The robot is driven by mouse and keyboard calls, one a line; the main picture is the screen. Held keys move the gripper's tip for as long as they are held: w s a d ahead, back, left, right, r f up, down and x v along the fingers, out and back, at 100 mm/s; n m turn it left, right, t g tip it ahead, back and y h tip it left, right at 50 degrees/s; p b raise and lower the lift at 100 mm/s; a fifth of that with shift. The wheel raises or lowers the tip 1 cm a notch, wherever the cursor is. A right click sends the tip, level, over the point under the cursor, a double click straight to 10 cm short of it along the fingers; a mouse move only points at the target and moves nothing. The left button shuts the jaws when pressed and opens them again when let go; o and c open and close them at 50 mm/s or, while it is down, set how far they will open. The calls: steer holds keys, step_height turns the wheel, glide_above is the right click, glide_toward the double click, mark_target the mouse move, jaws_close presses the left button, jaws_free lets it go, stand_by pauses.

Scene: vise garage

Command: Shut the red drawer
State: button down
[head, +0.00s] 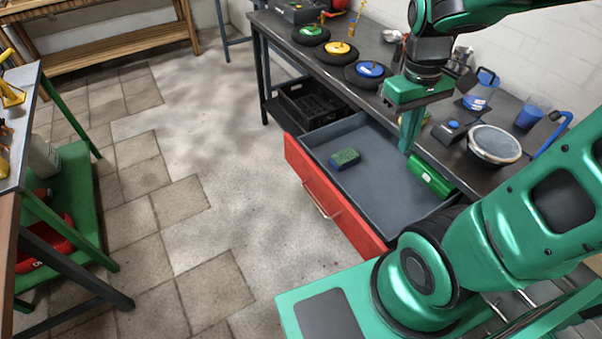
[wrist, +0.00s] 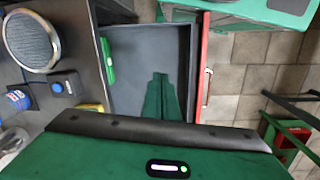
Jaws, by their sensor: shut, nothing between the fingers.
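The red drawer (head: 331,195) is pulled well out from under the dark workbench. Its red front with a metal handle (head: 320,200) faces the open floor, and its grey tray is visible. A green-topped sponge (head: 344,158) and a green box (head: 430,175) lie in it. My gripper (head: 409,145) is shut and empty, pointing down over the drawer, on the bench side of the red front. In the wrist view the red front (wrist: 202,75) is to the right of my gripper (wrist: 160,78), and the sponge is not visible. I cannot tell whether the fingertips touch the tray.
The workbench (head: 440,95) carries round pads with coloured centres, a blue-lidded jug (head: 480,92), a blue cup (head: 530,112) and a round mesh-topped item (head: 494,145). A black crate (head: 312,103) sits below it. Tiled floor (head: 190,200) in front of the drawer is clear.

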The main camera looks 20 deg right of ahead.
steer(key=w+a+f+n+h, duration=0.2)
steer(key=w+a+f+n, duration=0.4)
steer(key=w+a+n, duration=0.55)
steer(key=w+a+f+n+t+h, duration=0.1)
steer(key=w+a+f+n, duration=0.1)
steer(key=a+f+n, duration=0.35)
steer(key=w+a+f+n, duration=0.2)
steer(key=a+n, duration=0.1)
steer(key=a, duration=0.5)
glide_toward(300, 171)
steer(key=s+a+f, duration=0.2)
steer(key=s+f, duration=0.2)
steer(key=s, duration=0.1)
steer(key=shift+w+d+f, duration=0.1)
steer(key=shift+w+d, duration=0.1)
steer(key=shift+d, duration=0.4)
steer(key=shift+w+d+f, duration=0.1)
steer(key=shift+w+d, duration=0.1)
steer(key=shift+d, duration=0.45)
steer(key=shift+w+d+f, duration=0.1)
steer(key=shift+w+d, duration=0.05)
steer(key=shift+d, duration=0.45)
